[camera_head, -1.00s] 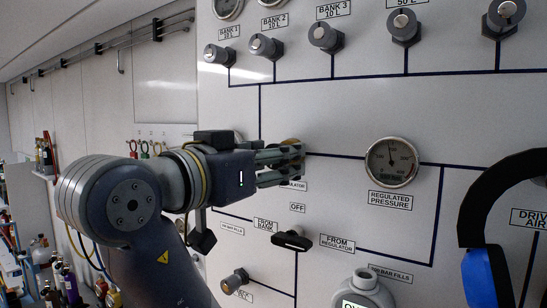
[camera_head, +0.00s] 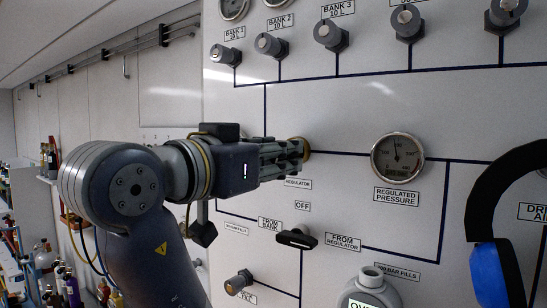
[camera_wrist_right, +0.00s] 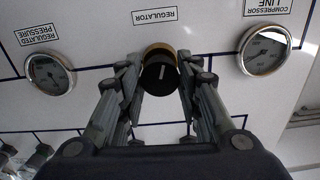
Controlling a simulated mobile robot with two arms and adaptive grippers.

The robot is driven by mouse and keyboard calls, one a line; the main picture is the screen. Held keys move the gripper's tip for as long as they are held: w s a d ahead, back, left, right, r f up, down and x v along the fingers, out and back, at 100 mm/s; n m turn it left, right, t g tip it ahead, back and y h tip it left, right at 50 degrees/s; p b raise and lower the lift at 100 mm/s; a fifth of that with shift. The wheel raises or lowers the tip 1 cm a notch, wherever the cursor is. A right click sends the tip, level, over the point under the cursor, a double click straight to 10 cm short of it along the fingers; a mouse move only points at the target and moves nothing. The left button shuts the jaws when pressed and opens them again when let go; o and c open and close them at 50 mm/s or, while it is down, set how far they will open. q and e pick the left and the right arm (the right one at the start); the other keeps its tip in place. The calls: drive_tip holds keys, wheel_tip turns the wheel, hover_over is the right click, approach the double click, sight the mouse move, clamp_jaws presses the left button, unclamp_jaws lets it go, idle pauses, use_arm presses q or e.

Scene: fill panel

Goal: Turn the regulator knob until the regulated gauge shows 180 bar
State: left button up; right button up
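The regulator knob is a black round knob with a white mark and brass collar, seen in the right wrist view (camera_wrist_right: 160,76). In the head view only its brass edge (camera_head: 305,148) shows past the fingers. My right gripper (camera_wrist_right: 157,72) is open, with its fingers on either side of the knob; contact is unclear. It also shows in the head view (camera_head: 298,150). The regulated pressure gauge (camera_head: 397,158) is right of the knob; its needle points roughly upward and the exact value is too small to read. It appears upside down in the wrist view (camera_wrist_right: 50,73). My left gripper is not in view.
A black lever (camera_head: 296,239) sits below the knob. Several bank valve knobs (camera_head: 331,35) line the panel top. A black loop with a blue part (camera_head: 492,270) stands in front at right. A compressor line gauge (camera_wrist_right: 264,50) shows in the wrist view. Bottles stand at lower left.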

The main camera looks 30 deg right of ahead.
drive_tip(key=shift+o, duration=1.4)
drive_tip(key=shift+d, duration=0.15)
drive_tip(key=v, duration=0.7)
drive_tip(key=shift+w+f, duration=0.1)
idle(1.2)
